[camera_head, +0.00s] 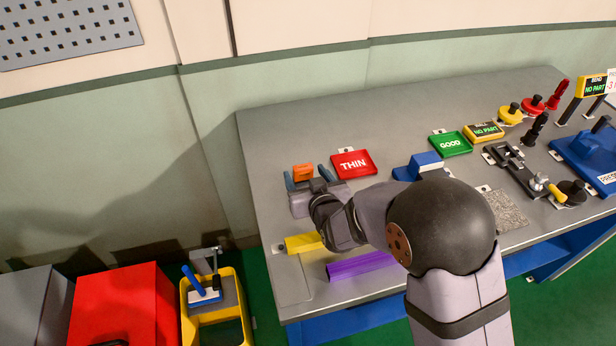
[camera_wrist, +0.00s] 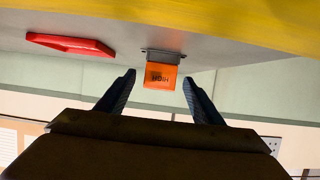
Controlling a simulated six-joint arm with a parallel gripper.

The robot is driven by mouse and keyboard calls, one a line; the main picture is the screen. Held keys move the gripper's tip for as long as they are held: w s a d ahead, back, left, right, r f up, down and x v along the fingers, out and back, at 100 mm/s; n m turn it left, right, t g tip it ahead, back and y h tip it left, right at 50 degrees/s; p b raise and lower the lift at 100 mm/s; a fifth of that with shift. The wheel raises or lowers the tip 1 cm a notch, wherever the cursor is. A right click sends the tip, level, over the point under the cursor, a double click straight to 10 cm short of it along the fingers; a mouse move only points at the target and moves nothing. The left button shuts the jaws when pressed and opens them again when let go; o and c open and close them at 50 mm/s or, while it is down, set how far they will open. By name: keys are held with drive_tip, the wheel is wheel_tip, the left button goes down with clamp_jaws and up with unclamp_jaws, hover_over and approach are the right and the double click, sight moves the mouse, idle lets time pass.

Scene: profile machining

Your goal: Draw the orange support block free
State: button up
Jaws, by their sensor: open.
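The orange support block (camera_head: 303,172) stands near the left back of the grey bench. It also shows in the wrist view (camera_wrist: 160,76), with dark lettering on its face and a grey metal piece at its bench side. My gripper (camera_head: 306,177) is open, with one blue finger on each side of the block. In the wrist view the two fingertips (camera_wrist: 158,78) flank the block with a gap on both sides. Whether the tips reach past its near face is hard to tell. The block's lower part is hidden by my gripper in the head view.
A red THIN tray (camera_head: 354,163) lies just right of the block. A yellow bar (camera_head: 303,243) and a purple bar (camera_head: 360,265) lie nearer the front edge, by my arm. A blue block (camera_head: 418,165) and a green GOOD tray (camera_head: 450,144) are further right.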

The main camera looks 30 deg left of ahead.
drive_tip(key=shift+c, duration=0.6)
drive_tip(key=c, duration=1.1)
drive_tip(key=shift+w, duration=0.1)
drive_tip(key=shift+c, duration=0.2)
drive_tip(key=shift+a+r, duration=0.1)
drive_tip(key=shift+r+p, duration=0.85)
drive_tip(key=shift+r, duration=0.35)
drive_tip(key=shift+r, duration=0.1)
drive_tip(key=shift+r+p, duration=1.2)
drive_tip(key=shift+r, duration=0.7)
